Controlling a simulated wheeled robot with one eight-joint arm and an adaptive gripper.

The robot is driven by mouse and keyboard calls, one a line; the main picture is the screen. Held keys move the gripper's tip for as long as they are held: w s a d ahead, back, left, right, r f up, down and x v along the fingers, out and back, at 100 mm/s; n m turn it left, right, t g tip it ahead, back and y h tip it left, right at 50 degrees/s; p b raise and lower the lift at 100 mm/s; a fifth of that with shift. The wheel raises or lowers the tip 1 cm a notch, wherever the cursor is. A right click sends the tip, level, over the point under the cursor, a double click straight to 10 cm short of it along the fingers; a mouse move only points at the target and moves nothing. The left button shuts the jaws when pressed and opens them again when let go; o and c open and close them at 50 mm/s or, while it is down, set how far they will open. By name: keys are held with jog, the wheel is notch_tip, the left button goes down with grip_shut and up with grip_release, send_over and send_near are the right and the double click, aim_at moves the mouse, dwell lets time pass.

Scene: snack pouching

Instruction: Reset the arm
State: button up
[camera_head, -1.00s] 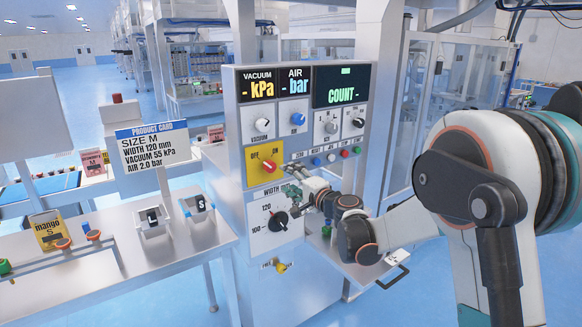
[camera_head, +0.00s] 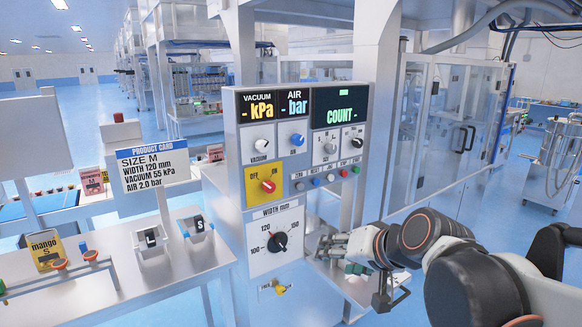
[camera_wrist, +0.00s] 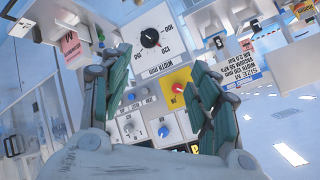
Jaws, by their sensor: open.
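My gripper (camera_head: 335,246) is open and empty, to the right of the control panel's lower part in the head view. In the wrist view my gripper (camera_wrist: 158,95) shows its two green-padded fingers spread apart, with the panel seen upside down between them. The panel carries a black width knob (camera_head: 280,242) on a white plate, and a red rotary switch (camera_head: 268,186) on a yellow plate marked OFF and ON. The switch also shows in the wrist view (camera_wrist: 178,88). The fingers appear clear of the knobs.
The control panel cabinet (camera_head: 237,130) stands in the middle. A product card (camera_head: 150,168) reads size M, width 120 mm. The left bench (camera_head: 185,272) holds holders marked L and S and a mango pouch (camera_head: 46,250). A glass-doored machine (camera_head: 450,130) stands at the right.

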jog(key=s+d+f+n+g+h, duration=0.1)
jog(key=s+d+f+h, duration=0.1)
jog(key=s+d, duration=0.3)
jog(key=s+d+f+n+g+h, duration=0.1)
jog(key=s+d+f, duration=0.3)
jog(key=s, duration=0.7)
jog(key=shift+d+f+h, duration=0.4)
jog(key=shift+d+h, duration=0.2)
jog(key=shift+h, duration=0.3)
jog(key=shift+s, duration=0.1)
jog(key=shift+c, duration=0.6)
